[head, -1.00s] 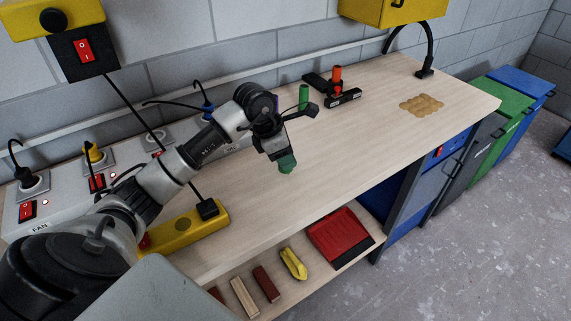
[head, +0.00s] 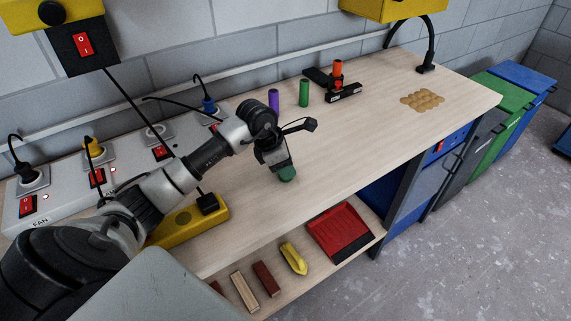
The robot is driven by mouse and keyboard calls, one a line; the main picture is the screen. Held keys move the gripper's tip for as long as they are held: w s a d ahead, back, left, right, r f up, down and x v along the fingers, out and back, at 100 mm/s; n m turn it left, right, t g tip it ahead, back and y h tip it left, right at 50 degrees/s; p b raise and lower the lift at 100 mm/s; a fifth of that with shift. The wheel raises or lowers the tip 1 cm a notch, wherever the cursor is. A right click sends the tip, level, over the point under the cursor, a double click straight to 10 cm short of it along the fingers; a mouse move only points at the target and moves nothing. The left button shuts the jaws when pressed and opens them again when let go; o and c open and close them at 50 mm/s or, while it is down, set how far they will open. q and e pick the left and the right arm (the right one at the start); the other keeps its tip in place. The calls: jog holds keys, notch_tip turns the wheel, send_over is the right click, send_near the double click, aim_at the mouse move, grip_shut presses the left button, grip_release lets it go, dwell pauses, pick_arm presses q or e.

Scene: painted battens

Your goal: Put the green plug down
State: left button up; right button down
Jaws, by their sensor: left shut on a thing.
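The green plug (head: 287,175) is dark green and shows just below the fingers of my left gripper (head: 280,166). My left gripper is shut on it and points down over the middle of the wooden bench (head: 330,150). The upper part of the plug is hidden by the fingers. I cannot tell whether its lower end touches the bench top. My right gripper is not in view.
Purple (head: 273,99) and green (head: 304,92) cylinders stand behind the gripper, beside a black clamp-like tool (head: 343,93) with an orange cylinder (head: 337,70). A socket strip (head: 70,192) and yellow block (head: 183,222) lie left. Bench right of the gripper is clear.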

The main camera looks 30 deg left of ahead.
pick_arm(q)
jog(key=o, duration=1)
jog(key=shift+r+p, duration=0.45)
jog(key=shift+p, duration=0.05)
jog(key=shift+r+p, duration=0.5)
jog(key=b+v, duration=0.2)
jog(key=v, duration=0.9)
jog(key=shift+s+a, duration=0.15)
